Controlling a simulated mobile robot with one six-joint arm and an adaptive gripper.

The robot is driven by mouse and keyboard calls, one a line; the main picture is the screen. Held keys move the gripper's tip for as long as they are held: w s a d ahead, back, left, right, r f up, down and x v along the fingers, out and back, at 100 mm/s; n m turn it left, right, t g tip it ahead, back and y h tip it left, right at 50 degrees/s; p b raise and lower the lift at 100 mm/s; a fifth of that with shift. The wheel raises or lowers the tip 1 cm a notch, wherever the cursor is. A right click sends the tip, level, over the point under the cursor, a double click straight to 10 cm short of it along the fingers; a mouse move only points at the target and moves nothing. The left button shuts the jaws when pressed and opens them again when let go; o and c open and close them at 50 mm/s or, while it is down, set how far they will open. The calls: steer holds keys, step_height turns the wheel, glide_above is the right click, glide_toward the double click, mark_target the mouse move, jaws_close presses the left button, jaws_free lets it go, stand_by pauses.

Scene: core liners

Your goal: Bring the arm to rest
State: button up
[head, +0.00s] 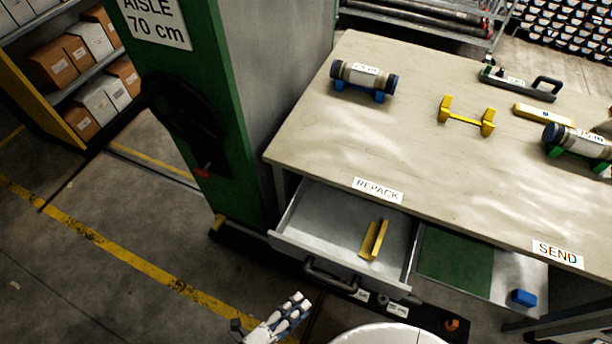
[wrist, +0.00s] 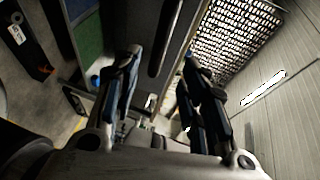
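My gripper (wrist: 162,60) shows in the wrist view with its two dark, blue-edged fingers spread apart. I see nothing held between them. A long dark bar on a grey surface lies beyond the fingers; I cannot tell its distance.
A green post (head: 190,110) stands left. Floor (head: 100,215) beyond it is clear.

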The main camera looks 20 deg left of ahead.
steer(key=w+d+r+m+g, duration=0.2)
steer(key=w+r+m+g, duration=0.2)
steer(key=r+m, duration=0.4)
steer(key=w+d+r+m+g+h, duration=0.1)
steer(key=w+r+m+g, duration=0.35)
steer(key=r+m, duration=0.4)
steer(key=w+d+r+m+g, duration=0.2)
steer(key=w+r+m+g, duration=0.25)
steer(key=r+m, duration=0.35)
steer(key=s+d+r+m+t+y, duration=0.3)
steer(key=d+r+m+y, duration=0.4)
steer(key=d+r+m, duration=1)
steer(key=s+d+m, duration=0.1)
steer(key=m, duration=0.7)
steer(key=shift+s+d+r+y, duration=0.15)
steer(key=shift+d+r+y, duration=0.15)
steer(key=shift+y, duration=0.1)
